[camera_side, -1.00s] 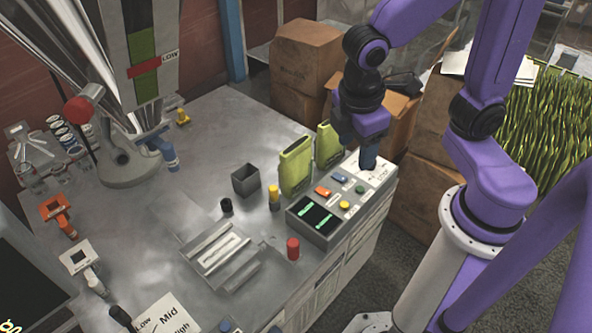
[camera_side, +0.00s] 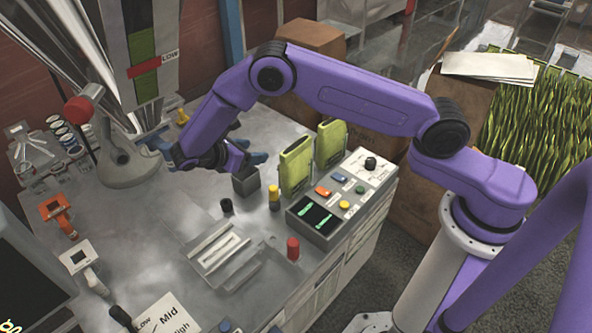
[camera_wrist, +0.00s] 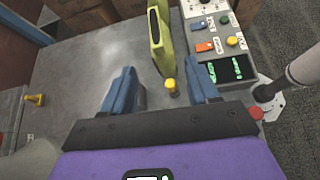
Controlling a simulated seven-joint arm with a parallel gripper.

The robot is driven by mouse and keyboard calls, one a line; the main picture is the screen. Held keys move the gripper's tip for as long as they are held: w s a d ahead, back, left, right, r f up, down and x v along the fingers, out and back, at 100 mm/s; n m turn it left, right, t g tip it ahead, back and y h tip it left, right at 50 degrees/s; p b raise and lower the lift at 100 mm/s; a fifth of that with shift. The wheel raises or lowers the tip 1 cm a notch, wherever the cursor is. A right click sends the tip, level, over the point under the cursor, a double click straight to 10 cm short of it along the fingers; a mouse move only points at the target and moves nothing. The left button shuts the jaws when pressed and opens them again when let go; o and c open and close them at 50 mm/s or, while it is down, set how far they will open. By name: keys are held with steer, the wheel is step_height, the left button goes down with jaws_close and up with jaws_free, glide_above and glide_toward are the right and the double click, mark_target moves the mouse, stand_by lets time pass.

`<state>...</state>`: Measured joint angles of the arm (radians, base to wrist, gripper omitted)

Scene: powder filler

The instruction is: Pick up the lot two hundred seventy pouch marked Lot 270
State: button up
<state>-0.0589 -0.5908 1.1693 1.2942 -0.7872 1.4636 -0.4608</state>
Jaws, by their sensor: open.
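Two yellow-green pouches stand upright on the bench beside the control box: a nearer pouch (camera_side: 295,168) and a farther pouch (camera_side: 330,146). I cannot read a lot number on either, so I cannot tell which is Lot 270. In the wrist view my gripper's blue fingers (camera_wrist: 161,72) are spread apart. A yellow-green pouch (camera_wrist: 158,42) shows nearly edge-on beyond the gap between them, apart from both.
The control box (camera_side: 335,205) has coloured buttons and a knob. The filler (camera_side: 125,165) is at left.

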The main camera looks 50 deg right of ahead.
steer(key=h, duration=0.2)
glide_toward(294, 146)
steer(key=shift+n, duration=0.4)
steer(key=x, duration=0.9)
steer(key=shift+d+f, duration=0.15)
steer(key=shift+d, duration=0.05)
jaws_close()
